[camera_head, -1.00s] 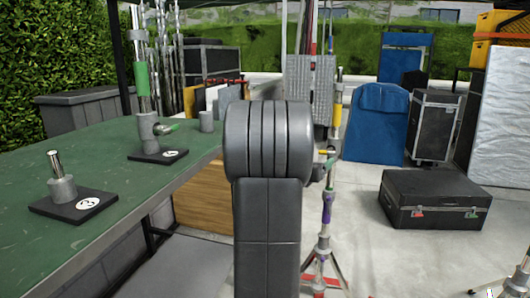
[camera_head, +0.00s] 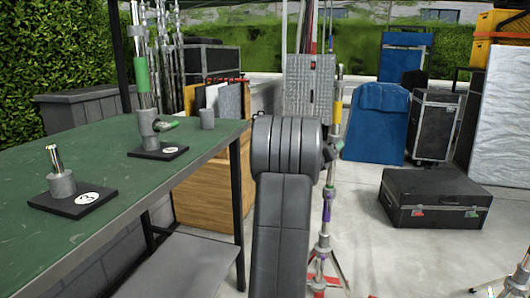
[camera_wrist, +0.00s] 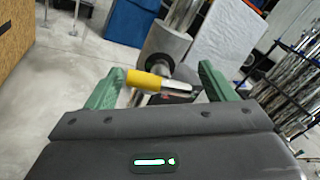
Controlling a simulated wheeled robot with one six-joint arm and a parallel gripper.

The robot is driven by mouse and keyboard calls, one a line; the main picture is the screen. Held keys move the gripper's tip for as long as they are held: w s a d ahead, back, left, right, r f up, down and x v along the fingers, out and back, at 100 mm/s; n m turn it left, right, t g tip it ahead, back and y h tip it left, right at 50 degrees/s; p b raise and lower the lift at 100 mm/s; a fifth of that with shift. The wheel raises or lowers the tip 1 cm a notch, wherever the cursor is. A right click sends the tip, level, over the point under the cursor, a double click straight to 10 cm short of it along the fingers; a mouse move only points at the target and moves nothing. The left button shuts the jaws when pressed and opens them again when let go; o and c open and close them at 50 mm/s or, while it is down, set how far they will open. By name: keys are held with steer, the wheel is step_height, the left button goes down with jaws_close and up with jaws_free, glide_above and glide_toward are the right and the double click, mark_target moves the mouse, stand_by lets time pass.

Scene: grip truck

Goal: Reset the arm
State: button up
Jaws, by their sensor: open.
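My arm (camera_head: 289,150) stands as a dark grey jointed link in the middle of the head view, its lower link leaning slightly. It hides part of the stands behind it. My gripper (camera_wrist: 160,80) shows in the wrist view with two green fingers spread apart. A yellow-handled metal fitting (camera_wrist: 143,78) on a grey cylinder (camera_wrist: 166,44) appears between the fingers. The fingers do not close on it, and I cannot tell how far beyond them it is. My gripper cannot be made out in the head view.
A green table (camera_head: 110,205) at left holds two black bases with grey clamps, marked plate 3 (camera_head: 88,198) in front. A light stand (camera_head: 326,210) stands just right of my arm. A black case (camera_head: 435,200) lies on the floor at right. Concrete floor is clear in front of it.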

steer(key=n, duration=0.4)
steer(key=shift+r+p, duration=0.1)
steer(key=shift+p, duration=0.3)
steer(key=n+p, duration=0.3)
steer(key=n, duration=0.1)
steer(key=shift+r+n, duration=0.15)
steer(key=shift+n, duration=0.15)
steer(key=n+p, duration=0.5)
steer(key=shift+n, duration=0.3)
steer(key=shift+f+n+p, duration=0.2)
steer(key=shift+n+p, duration=1.1)
steer(key=shift+a, duration=0.1)
